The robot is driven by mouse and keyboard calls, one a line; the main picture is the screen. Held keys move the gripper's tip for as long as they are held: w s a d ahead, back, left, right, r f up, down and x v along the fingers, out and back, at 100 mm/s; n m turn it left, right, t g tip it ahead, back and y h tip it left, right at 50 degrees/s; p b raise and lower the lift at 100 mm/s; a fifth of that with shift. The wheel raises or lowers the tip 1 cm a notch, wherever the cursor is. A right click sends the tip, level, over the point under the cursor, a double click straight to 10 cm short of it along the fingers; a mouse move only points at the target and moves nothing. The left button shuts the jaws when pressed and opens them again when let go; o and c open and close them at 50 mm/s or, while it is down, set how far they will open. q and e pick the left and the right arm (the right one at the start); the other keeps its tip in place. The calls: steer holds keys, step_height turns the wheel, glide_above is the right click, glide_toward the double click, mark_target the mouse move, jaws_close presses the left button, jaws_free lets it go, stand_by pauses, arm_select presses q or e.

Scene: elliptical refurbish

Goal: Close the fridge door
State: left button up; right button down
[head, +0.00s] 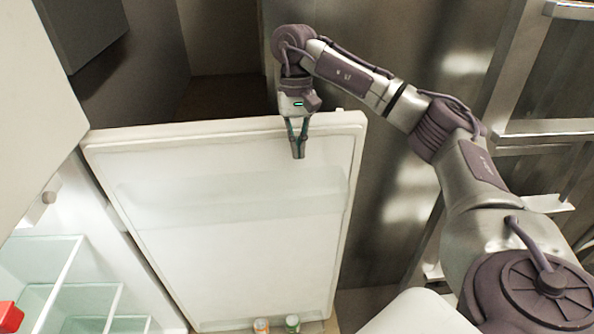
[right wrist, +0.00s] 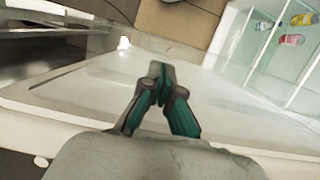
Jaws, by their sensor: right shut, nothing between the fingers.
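The fridge door (head: 230,215) stands open in the head view, its white inner side facing me. The fridge's inside (head: 60,280), with glass shelves, shows at the lower left. My right gripper (head: 298,156) is shut and empty, pointing down by the top edge of the door near its free right corner. In the right wrist view the shut fingers (right wrist: 158,72) show in front of the pale door (right wrist: 215,95); I cannot tell whether they touch it. My left gripper is not in view.
Small jars (head: 292,323) stand at the bottom of the door. A red item (head: 10,316) is inside the fridge at the far left. A metal-fronted surface (head: 400,215) stands to the right behind my right arm. Dark cabinets (head: 90,35) are at the upper left.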

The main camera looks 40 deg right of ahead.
steer(key=shift+p+x, duration=1.4)
steer(key=shift+x, duration=3.4)
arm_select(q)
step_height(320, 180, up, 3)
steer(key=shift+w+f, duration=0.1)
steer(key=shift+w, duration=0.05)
arm_select(e)
steer(key=shift+w+a, duration=0.1)
